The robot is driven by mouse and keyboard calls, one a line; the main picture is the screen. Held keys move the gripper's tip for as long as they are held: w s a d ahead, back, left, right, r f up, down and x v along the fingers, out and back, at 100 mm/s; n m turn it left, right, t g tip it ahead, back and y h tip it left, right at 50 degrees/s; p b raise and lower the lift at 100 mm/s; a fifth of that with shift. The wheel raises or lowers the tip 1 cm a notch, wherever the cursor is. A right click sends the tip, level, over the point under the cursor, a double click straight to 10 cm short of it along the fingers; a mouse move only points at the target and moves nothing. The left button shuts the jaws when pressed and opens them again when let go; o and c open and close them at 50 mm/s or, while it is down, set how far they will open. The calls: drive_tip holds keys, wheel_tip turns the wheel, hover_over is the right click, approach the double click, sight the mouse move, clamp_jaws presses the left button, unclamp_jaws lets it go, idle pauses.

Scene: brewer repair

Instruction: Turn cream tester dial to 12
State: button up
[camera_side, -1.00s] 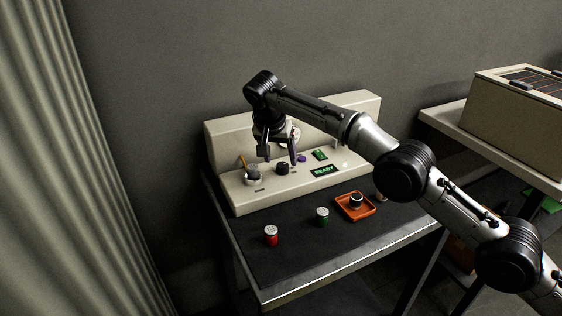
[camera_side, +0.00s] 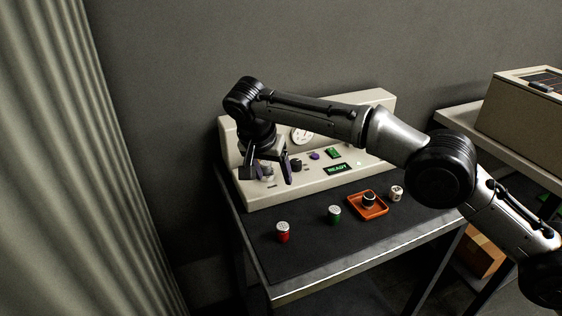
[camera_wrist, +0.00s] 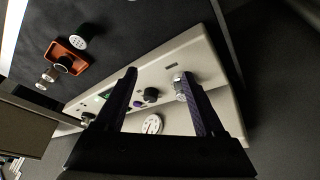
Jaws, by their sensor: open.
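A cream-coloured console (camera_side: 350,182) stands at the back of the dark table; it also shows in the wrist view (camera_wrist: 190,52). On it are a black knob (camera_side: 296,164), also in the wrist view (camera_wrist: 150,95), and a pale metallic knob (camera_wrist: 179,86) at the end near one finger. A round white dial face (camera_side: 302,136) is on the upright back, also in the wrist view (camera_wrist: 152,124). I cannot read its numbers. My gripper (camera_side: 267,173) is open above the console's left end, its fingers (camera_wrist: 157,75) apart and partly hiding the pale knob. Nothing is held.
A purple knob (camera_side: 315,155) and a green READY display (camera_side: 338,169) are further right on the console. In front are a red shaker (camera_side: 283,234), a green shaker (camera_side: 334,216), an orange tray (camera_side: 376,212) with a black item, and a small white jar (camera_side: 397,193). The front mat is otherwise clear.

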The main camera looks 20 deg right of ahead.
drive_tip(key=shift+s+a, duration=0.4)
drive_tip(key=shift+a, duration=0.05)
drive_tip(key=n+t+y, duration=0.2)
drive_tip(key=n+y, duration=0.2)
drive_tip(key=n, duration=0.4)
approach(296, 161)
drive_tip(key=x, duration=0.8)
drive_tip(key=shift+w+f, duration=0.1)
drive_tip(key=shift+f, duration=0.2)
clamp_jaws()
